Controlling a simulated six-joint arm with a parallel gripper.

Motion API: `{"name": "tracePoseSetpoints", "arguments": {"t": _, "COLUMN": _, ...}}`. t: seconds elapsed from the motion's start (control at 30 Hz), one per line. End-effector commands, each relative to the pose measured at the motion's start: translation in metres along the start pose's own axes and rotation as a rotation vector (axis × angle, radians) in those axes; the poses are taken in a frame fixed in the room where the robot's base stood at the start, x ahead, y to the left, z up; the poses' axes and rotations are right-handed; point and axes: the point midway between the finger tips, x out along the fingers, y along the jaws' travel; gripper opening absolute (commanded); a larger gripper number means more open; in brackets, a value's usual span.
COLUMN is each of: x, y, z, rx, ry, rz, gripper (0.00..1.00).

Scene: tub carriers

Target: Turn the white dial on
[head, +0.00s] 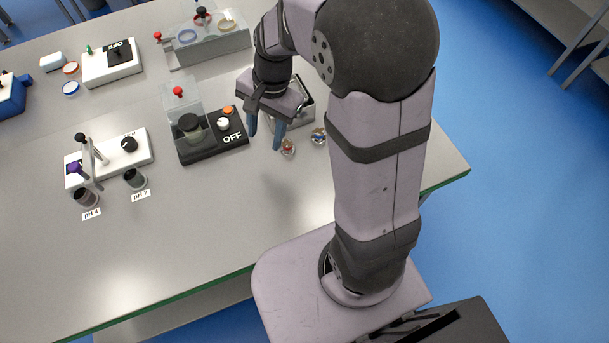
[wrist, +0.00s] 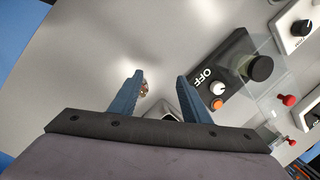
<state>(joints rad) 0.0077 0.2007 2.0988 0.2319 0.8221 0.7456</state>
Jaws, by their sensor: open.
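The white dial (head: 223,123) is a small round knob on a black device (head: 214,150) marked OFF, next to an orange button (head: 228,110). A dark round piece stands on the same device under a clear cover with a red knob (head: 178,92). In the wrist view the white dial (wrist: 217,88) lies just right of my right finger, with the orange button (wrist: 216,104) below it. My gripper (head: 264,138) is open and empty, above the table to the right of the device. In the wrist view both blue fingers (wrist: 159,80) are apart with nothing between them.
A metal bin (head: 306,105) stands behind my gripper, with small jars (head: 288,147) in front of it. A white device with a black dial (head: 130,144) and dark cups (head: 134,179) stand to the left. The front of the table is clear.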

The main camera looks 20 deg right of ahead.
Motion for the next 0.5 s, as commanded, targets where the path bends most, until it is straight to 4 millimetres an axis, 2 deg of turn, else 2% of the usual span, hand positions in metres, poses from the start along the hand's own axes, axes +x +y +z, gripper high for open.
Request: {"name": "tracePoseSetpoints", "arguments": {"t": 0.5, "x": 0.004, "y": 0.086, "z": 0.032, "rx": -0.591, "ry": 0.047, "rz": 0.11, "gripper": 0.43}}
